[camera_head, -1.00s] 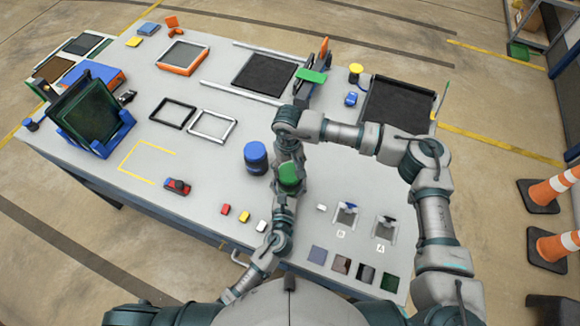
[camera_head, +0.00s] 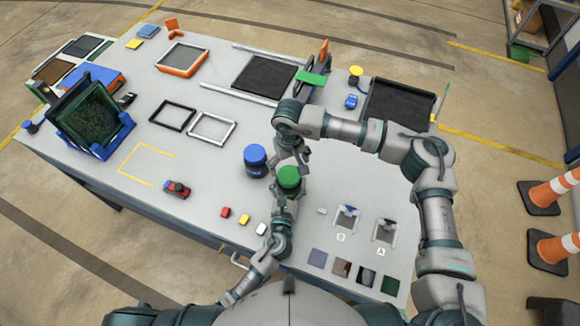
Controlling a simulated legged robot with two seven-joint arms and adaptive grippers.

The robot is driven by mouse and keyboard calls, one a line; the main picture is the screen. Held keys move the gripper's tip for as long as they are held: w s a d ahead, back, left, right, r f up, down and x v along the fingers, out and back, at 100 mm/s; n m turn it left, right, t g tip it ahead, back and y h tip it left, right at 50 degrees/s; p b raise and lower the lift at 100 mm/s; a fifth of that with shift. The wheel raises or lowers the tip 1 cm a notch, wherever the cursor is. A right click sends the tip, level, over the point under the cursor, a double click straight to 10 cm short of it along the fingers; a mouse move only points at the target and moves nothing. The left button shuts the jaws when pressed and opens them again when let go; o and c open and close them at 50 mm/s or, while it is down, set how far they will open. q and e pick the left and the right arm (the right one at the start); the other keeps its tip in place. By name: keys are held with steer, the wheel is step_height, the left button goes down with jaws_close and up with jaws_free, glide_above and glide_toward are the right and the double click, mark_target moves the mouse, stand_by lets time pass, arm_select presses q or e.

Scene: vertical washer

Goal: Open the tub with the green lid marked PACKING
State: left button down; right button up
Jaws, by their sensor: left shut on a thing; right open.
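The tub with the green lid (camera_head: 289,177) stands on the table near its front middle, with the lid on top; no lettering is readable from here. My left gripper (camera_head: 285,192) is shut on the tub from the front side, low on its body. My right gripper (camera_head: 297,155) is open just above and behind the green lid, its fingers partly hidden by its own wrist. A tub with a blue lid (camera_head: 256,158) stands close to the left of the green-lidded one.
Small red, yellow and white blocks (camera_head: 244,219) lie in front left. Two brackets (camera_head: 346,217) marked B and A and several square swatches (camera_head: 341,267) lie to the right. Empty frames (camera_head: 212,125) lie behind left. A red device (camera_head: 177,188) sits left.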

mark_target(289, 174)
steer(key=shift+r, duration=0.9)
steer(key=shift+c, duration=0.3)
steer(key=m, duration=0.3)
steer(key=shift+s+r, duration=0.15)
steer(key=shift+r, duration=0.05)
steer(key=m, duration=0.5)
steer(key=shift+s+a+r, duration=0.1)
steer(key=shift+r, duration=0.15)
steer(key=m, duration=0.5)
steer(key=shift+s+r+m, duration=0.1)
steer(key=shift+r+m, duration=0.15)
steer(key=shift+m, duration=0.05)
steer(key=shift+r+m, duration=0.15)
steer(key=shift+m, duration=1.05)
steer(key=m, duration=0.5)
steer(key=r+m, duration=0.1)
steer(key=m, duration=0.1)
steer(key=shift+s+m, duration=0.15)
steer(key=shift+m, duration=0.25)
steer(key=m, duration=0.4)
steer(key=shift+r, duration=0.15)
steer(key=m, duration=0.3)
steer(key=shift+s+r+m, duration=0.1)
steer(key=shift+r+m, duration=0.05)
steer(key=shift+m, duration=0.25)
step_height(289, 174, down, 8)
steer(key=shift+r, duration=0.1)
